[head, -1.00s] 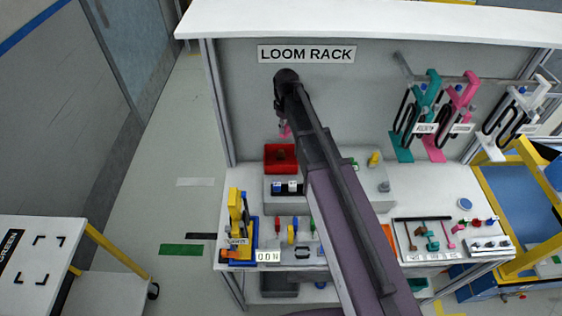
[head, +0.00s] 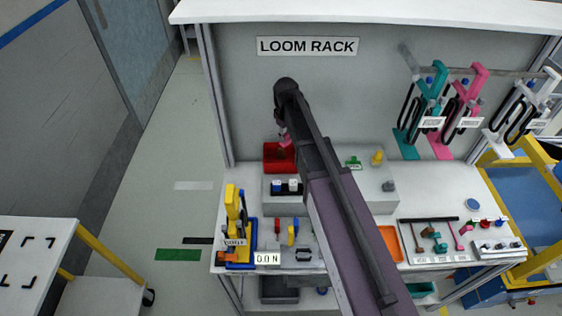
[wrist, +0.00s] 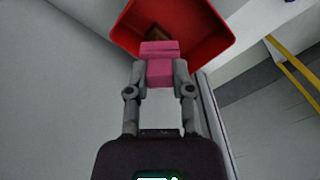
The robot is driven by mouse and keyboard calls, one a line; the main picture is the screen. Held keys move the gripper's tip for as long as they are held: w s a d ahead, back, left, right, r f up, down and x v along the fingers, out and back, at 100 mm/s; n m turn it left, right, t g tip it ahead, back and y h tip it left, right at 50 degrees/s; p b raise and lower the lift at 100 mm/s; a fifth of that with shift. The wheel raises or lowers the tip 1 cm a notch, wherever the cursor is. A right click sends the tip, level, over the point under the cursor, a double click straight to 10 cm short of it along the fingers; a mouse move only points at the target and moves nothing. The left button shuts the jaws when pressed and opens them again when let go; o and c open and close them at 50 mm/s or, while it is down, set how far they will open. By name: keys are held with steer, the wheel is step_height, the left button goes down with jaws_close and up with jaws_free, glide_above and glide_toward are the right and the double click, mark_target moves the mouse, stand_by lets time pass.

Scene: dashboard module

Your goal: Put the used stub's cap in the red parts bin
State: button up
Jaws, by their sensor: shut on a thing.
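The red parts bin (head: 270,158) stands at the back left of the bench, and its open inside shows in the wrist view (wrist: 205,35). My gripper (wrist: 160,76) is shut on a small pink piece (wrist: 160,62), which appears to be the cap. It holds this piece over the bin's near edge. In the head view the pink piece (head: 285,139) is small, just above the bin. A brown shape (wrist: 158,33) shows beyond the pink piece, against the bin's inside; I cannot tell whether it is joined to it. My arm hides part of the bench.
A yellow and blue fixture (head: 236,225) stands at the front left. Teal, pink and white hangers (head: 432,100) hang on a rail at right. The back panel (head: 240,110) is close behind.

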steer(key=o, duration=0.8)
stand_by(0.4)
steer(key=s+d+m, duration=0.3)
steer(key=s+d, duration=0.2)
steer(key=s, duration=0.1)
steer(key=s+d+m, duration=0.3)
steer(key=s+d, duration=0.2)
steer(key=s, duration=0.1)
steer(key=s+d+m, duration=0.3)
steer(key=s+d, duration=0.2)
steer(key=s, duration=0.2)
steer(key=shift+f, duration=0.25)
steer(key=shift+w, duration=0.1)
